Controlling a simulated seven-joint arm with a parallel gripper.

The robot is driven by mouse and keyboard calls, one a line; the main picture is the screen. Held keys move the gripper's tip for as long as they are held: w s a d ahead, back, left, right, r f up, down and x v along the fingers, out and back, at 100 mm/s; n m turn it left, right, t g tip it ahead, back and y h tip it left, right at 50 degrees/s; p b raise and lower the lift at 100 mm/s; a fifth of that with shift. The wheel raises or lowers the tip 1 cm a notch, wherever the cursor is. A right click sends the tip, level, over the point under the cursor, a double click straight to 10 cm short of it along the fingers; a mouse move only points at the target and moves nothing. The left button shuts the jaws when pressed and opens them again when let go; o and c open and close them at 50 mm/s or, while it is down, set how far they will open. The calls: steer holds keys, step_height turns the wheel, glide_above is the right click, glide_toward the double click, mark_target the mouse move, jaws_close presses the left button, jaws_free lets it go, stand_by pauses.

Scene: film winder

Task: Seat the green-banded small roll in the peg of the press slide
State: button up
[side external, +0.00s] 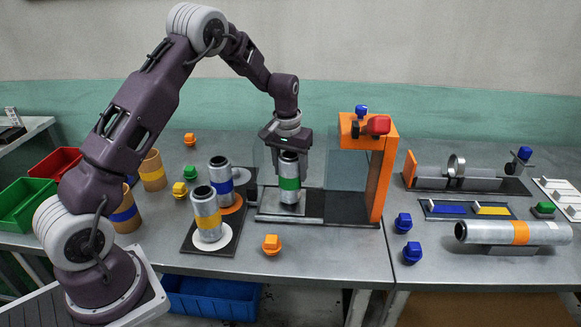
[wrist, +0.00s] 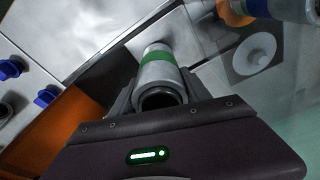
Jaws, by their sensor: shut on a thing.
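The green-banded small roll (side external: 289,184) is a silver cylinder with a dark top opening. It stands upright over the light plate of the press slide (side external: 265,208). My gripper (side external: 288,156) is shut on its upper part, from above. In the wrist view the roll (wrist: 158,72) shows between the fingers, its open end toward the camera and its far end over the slide's plate. The peg is hidden, so I cannot tell whether the roll is around it or just above it.
The orange press frame (side external: 382,175) with a clear panel stands right of the roll. A dark rack at left holds the yellow-banded roll (side external: 207,215) and blue-banded roll (side external: 220,182). An orange knob block (side external: 271,244) sits in front. A larger orange-banded roll (side external: 512,232) lies far right.

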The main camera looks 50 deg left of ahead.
steer(key=o, duration=1.5)
step_height(320, 180, up, 7)
steer(key=shift+s+d, duration=0.15)
steer(key=shift+s, duration=0.25)
steer(key=shift+r, duration=0.1)
steer(key=s+d+r+m+t, duration=0.2)
steer(key=s+d+r, duration=0.7)
steer(key=s+r, duration=0.45)
steer(key=s+d+m+t, duration=0.1)
steer(key=s+d, duration=0.2)
steer(key=s, duration=0.6)
steer(key=s+d+m+t, duration=0.1)
steer(key=s+d+m, duration=0.1)
steer(key=s, duration=0.8)
steer(key=shift+d+h, duration=0.3)
steer(key=shift+d, duration=0.2)
